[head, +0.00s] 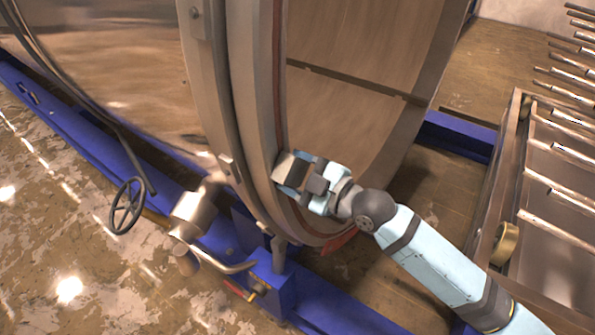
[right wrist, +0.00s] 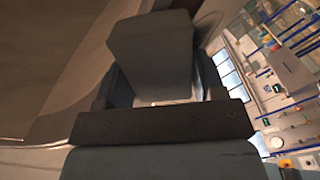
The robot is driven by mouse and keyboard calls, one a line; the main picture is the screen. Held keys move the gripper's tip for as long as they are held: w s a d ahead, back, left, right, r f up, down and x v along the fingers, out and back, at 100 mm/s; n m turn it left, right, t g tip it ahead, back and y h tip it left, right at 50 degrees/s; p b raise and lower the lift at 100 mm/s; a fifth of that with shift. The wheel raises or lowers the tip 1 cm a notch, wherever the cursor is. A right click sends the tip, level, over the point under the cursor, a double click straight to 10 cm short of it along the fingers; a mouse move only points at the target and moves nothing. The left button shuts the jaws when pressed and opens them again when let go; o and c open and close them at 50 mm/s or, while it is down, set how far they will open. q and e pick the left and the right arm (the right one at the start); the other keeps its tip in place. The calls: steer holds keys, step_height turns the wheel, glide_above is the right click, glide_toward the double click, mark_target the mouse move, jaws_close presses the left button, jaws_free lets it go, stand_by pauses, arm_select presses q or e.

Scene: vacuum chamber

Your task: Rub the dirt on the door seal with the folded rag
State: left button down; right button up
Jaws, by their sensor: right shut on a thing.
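The door seal (head: 277,75) is a thin reddish-brown strip running along the curved rim of the round chamber opening in the head view. My right gripper (head: 292,172) is at the lower part of this rim. It is shut on the folded rag (head: 283,166), a pale beige-grey block. In the right wrist view the rag (right wrist: 152,55) sticks out beyond the fingers as a grey block. The rag overlaps the seal in the head view; I cannot tell whether they touch. I cannot make out the dirt; the rag and gripper hide part of the seal. My left gripper is not in view.
A blue frame (head: 330,312) runs below the chamber, with a dark handwheel (head: 127,206) and metal fittings at left. A rack cart (head: 510,130) with several metal rods stands at right. A red piece (head: 340,240) shows under the rim.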

mark_target(284, 179)
steer(key=shift+s+a+r+p, duration=0.1)
steer(key=shift+s+a+p, duration=0.4)
steer(key=shift+s, duration=0.15)
steer(key=shift+s+a+p, duration=0.55)
steer(key=shift+s+a, duration=0.05)
steer(key=shift+s, duration=0.3)
steer(key=shift+r+p, duration=0.75)
steer(key=shift+r, duration=0.05)
steer(key=shift+w+d+f+b, duration=0.1)
steer(key=shift+w+d+b, duration=0.3)
steer(key=shift+w+d, duration=0.35)
steer(key=shift+w+d+b, duration=0.35)
steer(key=shift+w+d, duration=0.05)
steer(key=shift+w, duration=0.55)
steer(key=shift+p+v, duration=0.7)
steer(key=shift+v, duration=2.35)
